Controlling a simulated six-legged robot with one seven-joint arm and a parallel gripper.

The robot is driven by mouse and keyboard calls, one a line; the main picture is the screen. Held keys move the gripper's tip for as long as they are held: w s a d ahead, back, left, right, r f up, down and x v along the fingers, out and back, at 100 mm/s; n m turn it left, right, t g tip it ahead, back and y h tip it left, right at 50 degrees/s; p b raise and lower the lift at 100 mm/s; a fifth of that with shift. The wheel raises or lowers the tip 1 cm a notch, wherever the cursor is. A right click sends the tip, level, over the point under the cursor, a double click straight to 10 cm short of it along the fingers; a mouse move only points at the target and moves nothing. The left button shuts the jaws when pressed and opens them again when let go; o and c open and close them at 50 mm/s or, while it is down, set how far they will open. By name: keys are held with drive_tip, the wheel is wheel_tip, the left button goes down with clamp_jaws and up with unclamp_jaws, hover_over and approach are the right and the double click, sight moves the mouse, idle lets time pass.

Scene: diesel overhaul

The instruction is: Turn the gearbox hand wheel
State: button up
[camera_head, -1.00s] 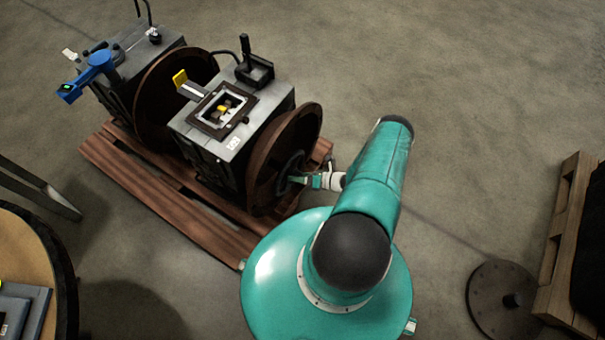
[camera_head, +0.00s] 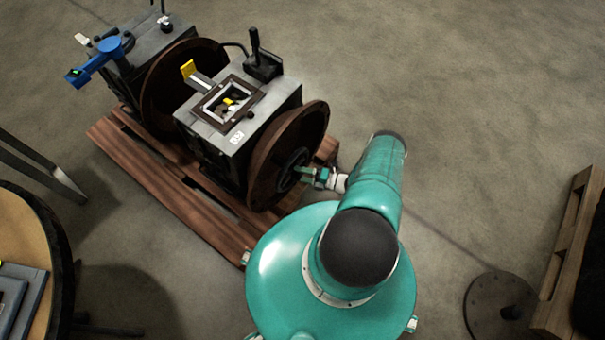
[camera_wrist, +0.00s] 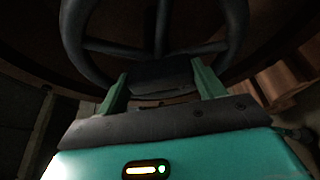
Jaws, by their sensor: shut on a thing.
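The gearbox (camera_head: 232,120) is a grey box on a wooden pallet, with a large brown disc (camera_head: 314,126) on its right face. The dark hand wheel (camera_head: 291,167) sits in front of the disc's centre. In the wrist view the hand wheel (camera_wrist: 162,46) shows as a dark spoked ring filling the upper middle. My gripper (camera_head: 306,173) is at the hand wheel's right side. In the wrist view its two green fingers (camera_wrist: 162,82) stand either side of a dark block at the wheel's near rim, shut on it. The exact contact is too dark to see clearly.
The wooden pallet (camera_head: 168,190) lies under the gearbox. A second grey machine with a blue tool (camera_head: 101,58) stands at the back left. A round table (camera_head: 38,210) is at the left edge. A flanged disc (camera_head: 497,306) and another pallet (camera_head: 567,255) are at the lower right.

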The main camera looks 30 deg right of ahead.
drive_tip(key=shift+m, duration=0.4)
drive_tip(key=o, duration=1.4)
drive_tip(key=shift+s, duration=0.1)
